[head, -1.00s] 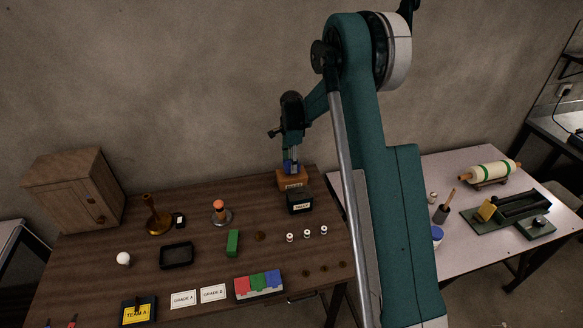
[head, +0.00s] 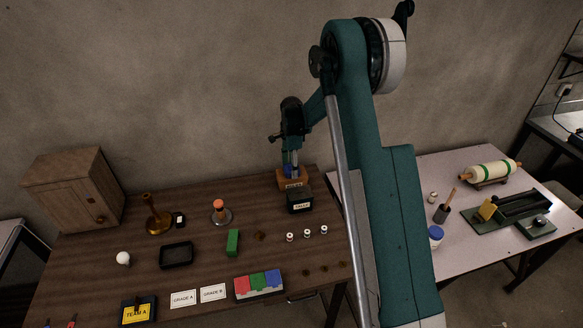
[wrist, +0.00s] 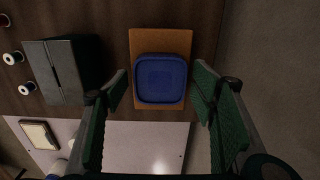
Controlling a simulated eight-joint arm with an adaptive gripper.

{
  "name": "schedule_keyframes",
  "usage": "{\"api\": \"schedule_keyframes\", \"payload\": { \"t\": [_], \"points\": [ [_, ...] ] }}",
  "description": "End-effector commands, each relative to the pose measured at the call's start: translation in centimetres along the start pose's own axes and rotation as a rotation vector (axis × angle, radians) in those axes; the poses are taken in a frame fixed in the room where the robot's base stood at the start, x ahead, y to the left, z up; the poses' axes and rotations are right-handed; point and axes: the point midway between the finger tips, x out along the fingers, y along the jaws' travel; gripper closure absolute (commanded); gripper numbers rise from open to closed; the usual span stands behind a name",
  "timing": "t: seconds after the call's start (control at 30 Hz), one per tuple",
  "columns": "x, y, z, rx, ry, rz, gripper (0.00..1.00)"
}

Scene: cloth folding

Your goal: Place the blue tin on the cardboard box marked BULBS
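The blue tin (head: 288,171) rests on top of the orange-brown cardboard box (head: 293,184) at the back right of the dark table. The box's front label is too small to read surely. In the wrist view the square blue tin (wrist: 160,78) lies within the outline of the box (wrist: 160,40), whose top shows around it. My gripper (wrist: 160,88) is open, with a green-padded finger on each side of the tin and a narrow gap to each. In the head view my gripper (head: 291,166) is above the box, pointing down, and partly hides the tin.
A dark box (head: 300,203) with a label stands just in front of the cardboard box. Several small spools (head: 308,233) lie to the front right. A green block (head: 233,242) and a black tray (head: 177,255) are farther left. A wooden cabinet (head: 75,188) stands far left.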

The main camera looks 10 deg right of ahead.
Motion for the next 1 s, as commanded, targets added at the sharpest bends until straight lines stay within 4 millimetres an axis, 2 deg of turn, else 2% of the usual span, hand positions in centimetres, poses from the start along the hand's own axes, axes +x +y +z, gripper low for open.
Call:
{"api": "schedule_keyframes", "payload": {
  "t": [0.27,0.47,0.67,1.0],
  "points": [
    [-0.2,0.0,0.0,0.0,0.0,0.0,0.43],
    [-1.2,0.0,0.0,0.0,0.0,0.0,0.43],
    [-3.9,0.0,0.0,0.0,0.0,0.0,0.43],
    [-9.3,0.1,0.0,0.0,0.0,0.0,0.43]
  ]
}}
